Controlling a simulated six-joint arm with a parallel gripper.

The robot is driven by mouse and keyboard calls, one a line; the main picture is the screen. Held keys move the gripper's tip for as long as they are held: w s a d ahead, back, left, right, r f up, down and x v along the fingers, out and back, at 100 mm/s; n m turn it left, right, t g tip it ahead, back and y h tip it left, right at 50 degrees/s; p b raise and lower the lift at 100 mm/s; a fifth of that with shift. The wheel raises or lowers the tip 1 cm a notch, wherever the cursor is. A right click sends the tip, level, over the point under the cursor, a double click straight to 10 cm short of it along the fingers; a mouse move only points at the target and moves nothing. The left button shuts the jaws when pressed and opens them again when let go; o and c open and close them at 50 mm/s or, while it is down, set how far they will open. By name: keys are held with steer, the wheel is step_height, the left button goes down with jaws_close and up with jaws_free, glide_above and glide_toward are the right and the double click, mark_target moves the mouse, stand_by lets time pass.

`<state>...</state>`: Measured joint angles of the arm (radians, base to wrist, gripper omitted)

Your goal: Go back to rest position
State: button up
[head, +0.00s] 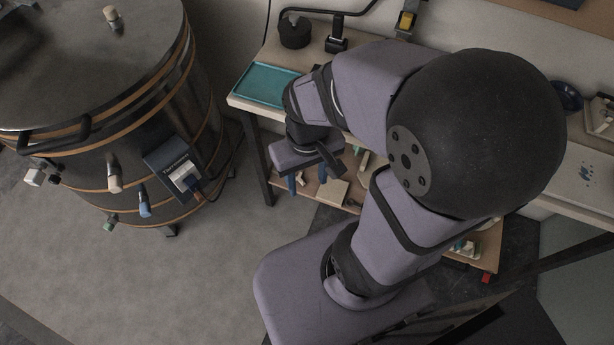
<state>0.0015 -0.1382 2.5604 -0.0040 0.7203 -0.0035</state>
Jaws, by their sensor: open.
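My gripper (307,178) is at the lower end of my bent arm, just off the front edge of the workbench (235,100). It points downward. Two blue fingertips show below its grey body, set apart, so it looks open. I see nothing held between them, though the space is small and partly hidden by the gripper body. My arm's large dark joint and grey links cover the middle of the bench.
A teal tray (262,84) lies on the bench close to my arm. A black round holder (294,31) and a lamp-like stand (337,40) are behind. A large kiln-like drum (130,130) stands left. A lower shelf (338,192) holds small pieces. The floor (170,275) front left is clear.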

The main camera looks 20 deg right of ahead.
step_height(320, 180, up, 10)
steer(key=p, duration=0.9)
steer(key=shift+f+p, duration=0.15)
steer(key=shift+p, duration=0.2)
